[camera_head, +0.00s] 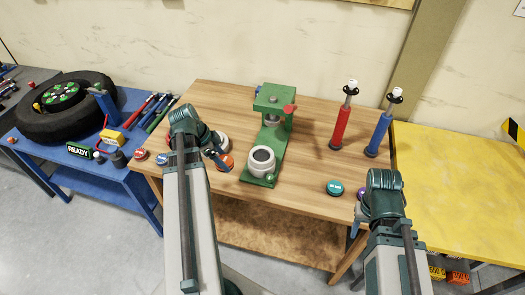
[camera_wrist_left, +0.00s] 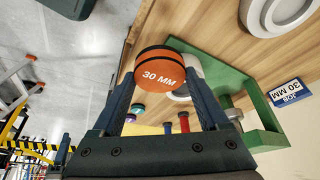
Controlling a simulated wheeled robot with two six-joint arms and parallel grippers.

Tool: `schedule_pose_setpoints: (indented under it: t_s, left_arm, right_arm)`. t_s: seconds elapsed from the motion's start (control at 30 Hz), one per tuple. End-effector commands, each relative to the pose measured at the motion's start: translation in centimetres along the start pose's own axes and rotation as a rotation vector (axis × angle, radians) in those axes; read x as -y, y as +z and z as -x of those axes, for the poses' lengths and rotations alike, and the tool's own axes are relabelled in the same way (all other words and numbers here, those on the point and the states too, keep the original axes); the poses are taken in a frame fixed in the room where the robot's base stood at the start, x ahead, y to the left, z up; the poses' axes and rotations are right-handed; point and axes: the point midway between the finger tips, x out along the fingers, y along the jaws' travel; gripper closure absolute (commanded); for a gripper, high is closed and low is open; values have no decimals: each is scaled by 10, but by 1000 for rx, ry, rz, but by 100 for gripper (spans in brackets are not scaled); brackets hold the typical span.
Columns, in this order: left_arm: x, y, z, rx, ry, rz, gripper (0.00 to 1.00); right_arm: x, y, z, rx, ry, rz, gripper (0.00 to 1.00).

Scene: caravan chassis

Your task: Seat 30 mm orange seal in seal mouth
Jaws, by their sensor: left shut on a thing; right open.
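The orange 30 mm seal (camera_head: 226,162) is a thick orange disc with a dark rim. My left gripper (camera_head: 217,155) is shut on it, left of the green press. In the left wrist view the seal (camera_wrist_left: 160,75), marked "30 MM", sits between the two fingertips (camera_wrist_left: 165,88). The likely seal mouth is the white cylinder with a dark round opening (camera_head: 261,161), on the front of the green press (camera_head: 272,130). The seal is apart from it. My right gripper (camera_head: 354,222) is open at the table's front right edge, partly hidden by its arm.
A teal seal (camera_head: 334,188) and a purple seal (camera_head: 362,193) lie front right. Red and white seals (camera_head: 141,154) lie at the left edge. Red (camera_head: 340,128) and blue (camera_head: 380,136) upright cylinders stand at the back right. A blue tag (camera_wrist_left: 291,92) reads "JOB 30 MM".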

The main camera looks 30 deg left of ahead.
Motion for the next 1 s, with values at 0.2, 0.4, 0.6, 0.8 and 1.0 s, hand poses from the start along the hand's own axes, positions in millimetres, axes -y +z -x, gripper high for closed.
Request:
schedule_pose_setpoints:
  t_s: [0.2, 0.4, 0.6, 0.8, 1.0]
  left_arm:
    - [3, -6, -3, 0, -3, 9, 87]
    - [20, -44, -24, 0, -2, 4, 87]
    - [37, -87, -47, 0, -2, 5, 87]
    - [47, -115, -61, 0, -3, 7, 87]
    - [49, -122, -64, 0, -4, 10, 87]
  right_arm:
    - [0, 0, 0, 0, 0, 0, 50]
    - [0, 0, -6, 0, 0, 1, 50]
    - [1, -1, -10, 0, 0, 2, 50]
    - [1, -1, -12, 0, 1, 3, 50]
    - [1, -1, -13, 0, 1, 3, 50]
